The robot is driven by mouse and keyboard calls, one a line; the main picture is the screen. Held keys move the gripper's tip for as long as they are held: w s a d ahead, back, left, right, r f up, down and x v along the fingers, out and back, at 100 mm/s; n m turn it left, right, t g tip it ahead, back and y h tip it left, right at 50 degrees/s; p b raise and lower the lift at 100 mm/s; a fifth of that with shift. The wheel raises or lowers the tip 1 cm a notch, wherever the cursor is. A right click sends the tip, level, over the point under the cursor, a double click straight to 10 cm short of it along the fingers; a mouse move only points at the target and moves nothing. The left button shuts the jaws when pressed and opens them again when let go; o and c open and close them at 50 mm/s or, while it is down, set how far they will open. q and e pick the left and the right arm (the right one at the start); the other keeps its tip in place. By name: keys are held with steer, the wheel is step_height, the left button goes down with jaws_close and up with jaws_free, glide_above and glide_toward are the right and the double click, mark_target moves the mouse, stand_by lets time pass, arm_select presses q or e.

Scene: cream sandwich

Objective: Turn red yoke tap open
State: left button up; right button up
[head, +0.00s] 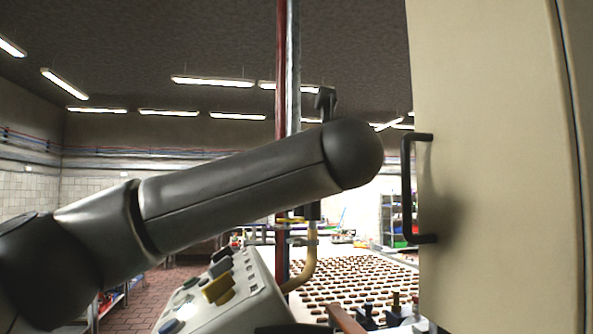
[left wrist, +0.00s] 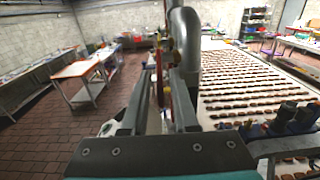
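In the left wrist view, my left gripper (left wrist: 162,75) has its two grey fingers apart. A narrow upright pipe with red and yellow parts (left wrist: 160,55) shows between or just beyond the fingertips; I cannot tell whether they touch it. The red yoke tap's handle cannot be made out clearly. In the head view, a red upright pipe (head: 282,70) stands beside a grey pipe (head: 293,60), with a small yellow part (head: 290,220) low on them. My left arm crosses in front of the pipes and hides their middle. My left gripper cannot be made out there. My right gripper is not in view.
A thick grey bent pipe (left wrist: 187,40) is close to the right finger. A pale control panel (head: 225,300) with knobs is low in front. A beige cabinet door (head: 500,170) with a black handle (head: 406,190) fills the right. A conveyor of brown biscuits (head: 350,280) lies behind.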

arm_select(q)
jaws_close()
stand_by(0.3)
steer(key=shift+f+b, duration=0.2)
steer(key=shift+b, duration=0.2)
steer(key=t+b, duration=0.1)
steer(key=b, duration=0.1)
steer(key=f+t+y+b, duration=0.1)
steer(key=b, duration=0.1)
steer(key=t+b, duration=0.2)
steer(key=shift+w+a+f+b, duration=0.15)
steer(key=shift+w+f+b, duration=0.1)
steer(key=shift+w+b, duration=0.15)
steer(key=shift+w+t+y+b, duration=0.15)
steer(key=shift+t+y+b, duration=0.25)
steer(key=shift+t+b, duration=0.3)
steer(key=shift+r, duration=0.1)
steer(key=shift+o, duration=1.2)
jaws_free()
